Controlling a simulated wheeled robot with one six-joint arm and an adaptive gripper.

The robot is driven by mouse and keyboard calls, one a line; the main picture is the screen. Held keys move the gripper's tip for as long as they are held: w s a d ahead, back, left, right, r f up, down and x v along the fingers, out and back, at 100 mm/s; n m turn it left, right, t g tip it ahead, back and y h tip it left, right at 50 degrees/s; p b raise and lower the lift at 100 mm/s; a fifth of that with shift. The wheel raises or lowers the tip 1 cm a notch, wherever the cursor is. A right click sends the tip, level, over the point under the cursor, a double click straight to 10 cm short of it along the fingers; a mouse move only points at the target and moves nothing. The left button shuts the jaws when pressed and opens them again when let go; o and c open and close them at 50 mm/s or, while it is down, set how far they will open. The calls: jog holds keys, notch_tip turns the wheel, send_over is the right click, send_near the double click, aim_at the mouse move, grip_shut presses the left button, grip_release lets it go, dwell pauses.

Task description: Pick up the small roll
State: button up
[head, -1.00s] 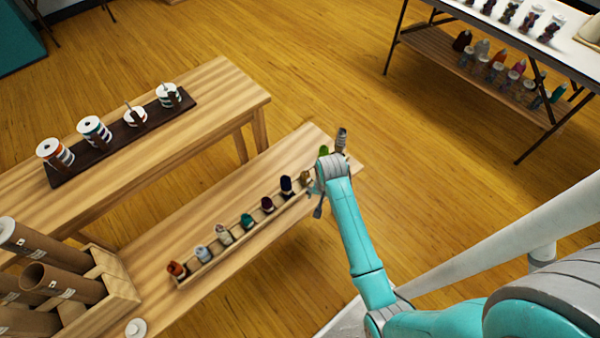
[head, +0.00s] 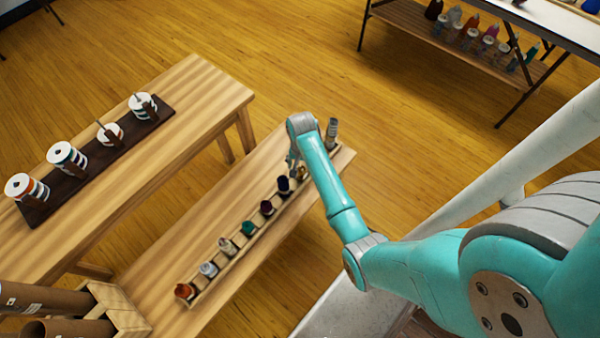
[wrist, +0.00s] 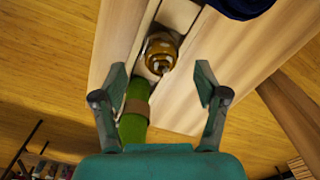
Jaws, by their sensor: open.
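A slim green roll with a brown band (wrist: 134,118) shows in the wrist view, at the end of the narrow wooden rack (head: 240,250). It looks like the small roll; its lower part is hidden behind my gripper's body. In the head view my arm hides it. My gripper (wrist: 160,84) is open and empty, its fingers spread over the rack. The green roll lies between the fingers, nearer the left one, with no clear contact. A gold-brown spool (wrist: 160,52) stands just beyond the fingertips.
The rack on the low bench (head: 180,245) holds several coloured spools, including a navy one (head: 283,185). A grey upright piece (head: 332,133) stands at the bench's far end. A higher bench (head: 205,95) with striped spools is left. Cardboard tubes (head: 60,298) fill a box at lower left.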

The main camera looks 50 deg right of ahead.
aim_at(301, 168)
jog(key=shift+w+d+f, duration=0.1)
jog(key=shift+f, duration=1.25)
jog(key=shift+w+f, duration=0.1)
jog(key=shift+f, duration=1.25)
jog(key=shift+c, duration=0.3)
jog(key=c, duration=1)
